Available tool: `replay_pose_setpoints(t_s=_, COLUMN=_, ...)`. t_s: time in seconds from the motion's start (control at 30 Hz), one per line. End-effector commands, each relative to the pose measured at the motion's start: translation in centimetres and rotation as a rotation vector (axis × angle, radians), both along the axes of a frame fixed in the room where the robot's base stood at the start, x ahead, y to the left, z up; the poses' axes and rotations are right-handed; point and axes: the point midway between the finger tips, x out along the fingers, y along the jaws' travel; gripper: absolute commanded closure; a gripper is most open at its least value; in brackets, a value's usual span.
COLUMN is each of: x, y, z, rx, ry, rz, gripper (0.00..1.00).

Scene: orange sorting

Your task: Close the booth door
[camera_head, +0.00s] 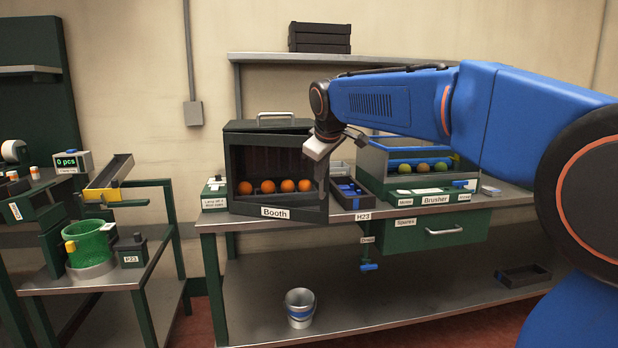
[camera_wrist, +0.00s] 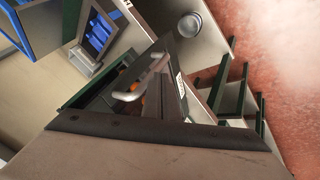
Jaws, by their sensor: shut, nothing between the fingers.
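The booth (camera_head: 233,165) is a dark box on the metal bench, with its label on the lower front edge. In the head view its front is open and a row of oranges (camera_head: 269,187) shows inside. A pale metal handle (camera_head: 276,116) shows at its top; in the wrist view a handle (camera_wrist: 148,78) lies just ahead of my gripper. I cannot tell clearly which panel is the door. The wrist body hides part of the booth in the wrist view.
The brusher (camera_head: 402,203) with several fruits stands to the right, and a dark tray with blue inserts (camera_head: 347,197) lies between it and the booth. A small labelled box (camera_head: 214,198) is at the booth's left. A bucket (camera_head: 300,307) stands on the lower shelf.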

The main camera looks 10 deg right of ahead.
Motion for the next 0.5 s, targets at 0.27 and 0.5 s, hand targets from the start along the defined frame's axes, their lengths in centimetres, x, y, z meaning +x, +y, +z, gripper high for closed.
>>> replay_pose_setpoints(t_s=0.27, x=4.8, y=-3.5, z=-0.1, rx=0.000, ry=0.001, rz=-0.004, gripper=1.00)
replay_pose_setpoints(t_s=0.5, x=9.6, y=-6.0, z=-0.1, rx=0.000, ry=0.001, rz=-0.003, gripper=1.00)
